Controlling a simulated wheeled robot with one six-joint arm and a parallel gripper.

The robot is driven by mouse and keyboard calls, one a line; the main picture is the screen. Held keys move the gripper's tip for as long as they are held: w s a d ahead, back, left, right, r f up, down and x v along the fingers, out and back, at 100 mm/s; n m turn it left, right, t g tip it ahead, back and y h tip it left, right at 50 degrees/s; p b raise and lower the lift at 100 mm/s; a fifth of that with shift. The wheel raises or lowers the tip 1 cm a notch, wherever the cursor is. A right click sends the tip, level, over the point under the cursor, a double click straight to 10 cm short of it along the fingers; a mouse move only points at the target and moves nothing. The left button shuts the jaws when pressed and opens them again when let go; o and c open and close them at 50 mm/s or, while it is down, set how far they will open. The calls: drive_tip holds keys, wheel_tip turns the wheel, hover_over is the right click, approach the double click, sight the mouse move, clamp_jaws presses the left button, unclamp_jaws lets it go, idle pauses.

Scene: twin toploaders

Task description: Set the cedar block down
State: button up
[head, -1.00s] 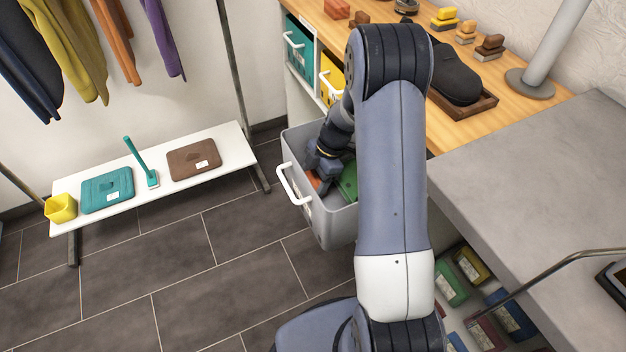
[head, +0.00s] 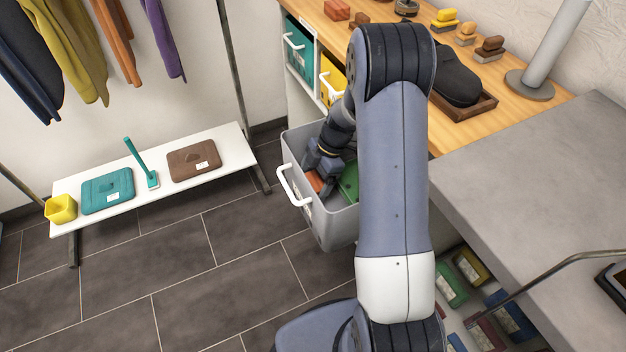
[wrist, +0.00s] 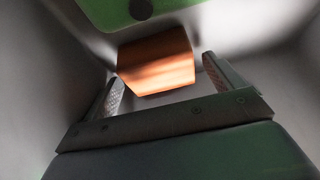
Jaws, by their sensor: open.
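The cedar block (wrist: 157,62) is orange-brown with a streaked face. It lies inside the grey bin (head: 341,228), close to a green thing (wrist: 165,12). In the head view, an orange-red patch (head: 314,181) shows in the bin beside my gripper (head: 324,168); it looks like the same block. In the wrist view my gripper (wrist: 163,72) is open, with one finger on either side and gaps between them and the block. The block sits at or just beyond the fingertips, not clasped. The bin floor under it is hard to make out.
The grey bin's walls stand close around my gripper, and its white handle (head: 293,186) faces left. The green thing (head: 349,182) lies at the bin's right. The wooden counter (head: 447,133) is behind, and a white bench (head: 233,146) stands left. The floor between is clear.

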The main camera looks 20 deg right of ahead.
drive_tip(key=s+p+v, duration=0.1)
drive_tip(key=v, duration=1)
drive_tip(key=shift+w+r, duration=0.15)
drive_tip(key=shift+w, duration=0.35)
